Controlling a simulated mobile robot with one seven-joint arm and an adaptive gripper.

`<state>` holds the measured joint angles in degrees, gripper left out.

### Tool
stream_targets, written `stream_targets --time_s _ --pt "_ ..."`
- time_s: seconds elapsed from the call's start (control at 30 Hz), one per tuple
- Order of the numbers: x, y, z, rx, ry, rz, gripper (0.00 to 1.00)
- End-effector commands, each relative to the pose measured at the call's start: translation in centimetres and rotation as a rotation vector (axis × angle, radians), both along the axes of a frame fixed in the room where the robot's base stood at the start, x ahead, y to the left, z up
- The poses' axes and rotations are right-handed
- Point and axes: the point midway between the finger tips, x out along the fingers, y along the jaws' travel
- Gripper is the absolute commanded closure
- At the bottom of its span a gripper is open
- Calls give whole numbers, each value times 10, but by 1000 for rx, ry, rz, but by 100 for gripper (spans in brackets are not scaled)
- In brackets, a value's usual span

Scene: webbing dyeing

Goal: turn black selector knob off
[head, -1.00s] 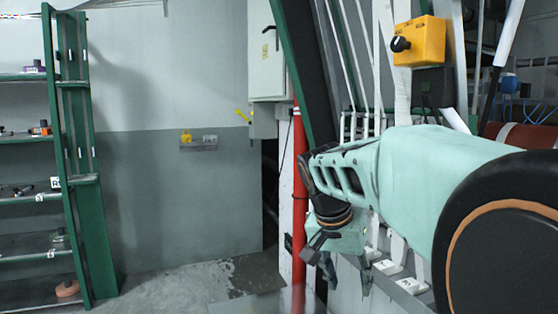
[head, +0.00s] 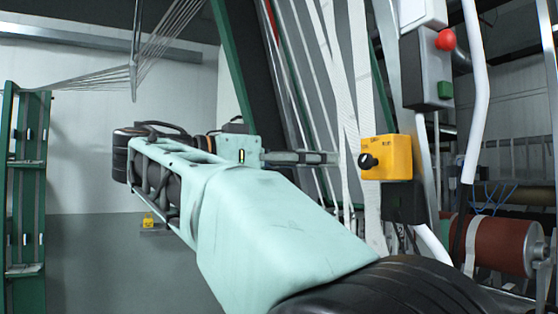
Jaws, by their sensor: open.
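The black selector knob (head: 368,161) sticks out of the left face of a yellow box (head: 393,158), right of centre in the head view. The small lettering on the box is too small to read. My gripper (head: 332,158) points right, at about the knob's height in the picture, with a visible gap between its tips and the knob. It is open and holds nothing. Its fingers are seen edge-on, and I cannot tell how far they are from the knob in depth.
White webbing straps (head: 347,110) run down just left of the box. Above it is a grey control box with a red button (head: 446,39) and a green one (head: 445,90). A white pipe (head: 474,120) stands at right, near a red roller (head: 497,243). Green shelving (head: 27,180) is at far left.

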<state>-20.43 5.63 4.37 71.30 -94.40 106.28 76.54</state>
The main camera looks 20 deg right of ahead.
Motion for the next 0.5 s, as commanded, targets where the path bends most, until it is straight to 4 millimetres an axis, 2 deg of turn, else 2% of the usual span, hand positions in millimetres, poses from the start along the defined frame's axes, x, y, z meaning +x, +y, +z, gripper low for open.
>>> stream_targets --time_s 0.5 --pt "11 -87 1 1 3 -3 58"
